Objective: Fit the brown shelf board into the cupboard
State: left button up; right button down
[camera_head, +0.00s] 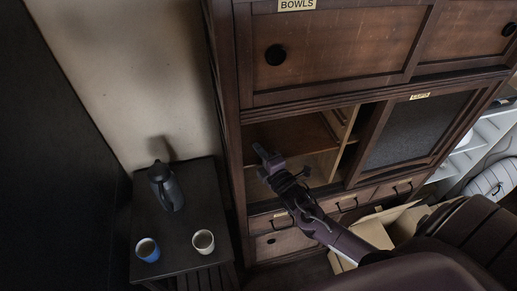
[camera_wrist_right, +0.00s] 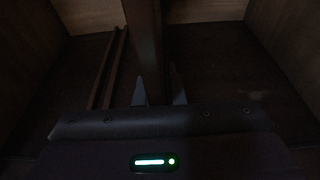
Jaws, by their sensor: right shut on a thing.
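The cupboard (camera_head: 232,120) is a dark brown wooden unit with an open compartment (camera_head: 322,165) at its left middle. My right gripper (camera_head: 268,160) is at this opening, with its arm coming up from the lower right. In the right wrist view the fingers (camera_wrist_right: 160,92) are shut on a brown board (camera_wrist_right: 146,45), which runs away from them into the dark compartment. I take this to be the shelf board. In the head view I cannot clearly tell it from the compartment's inside. Whether it touches any support is too dark to tell. My left gripper is not in view.
Thin rails (camera_wrist_right: 108,70) show left of the board. A sliding door with a dark panel (camera_head: 418,130) covers the cupboard's right side. Drawers (camera_head: 345,203) lie below. A side table (camera_head: 190,225) holds a dark jug (camera_head: 165,186), a blue cup (camera_head: 147,250) and a white cup (camera_head: 203,241). An open cardboard box (camera_head: 370,232) stands in front.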

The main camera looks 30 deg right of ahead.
aim_at(259, 164)
jog(key=shift+s+a+p, duration=0.35)
jog(key=shift+s+p, duration=0.35)
jog(key=shift+s, duration=0.75)
jog(key=shift+s+a+p, duration=0.35)
jog(key=shift+s+p, duration=0.3)
jog(key=shift+s, duration=0.85)
jog(key=shift+s+a+p, duration=0.35)
jog(key=shift+s+p, duration=0.35)
jog(key=shift+s, duration=0.75)
jog(key=s+a+p, duration=0.3)
jog(key=s, duration=0.9)
jog(key=s+a+p, duration=0.3)
jog(key=s, duration=0.9)
jog(key=shift+s+r, duration=0.15)
jog(key=shift+s, duration=0.1)
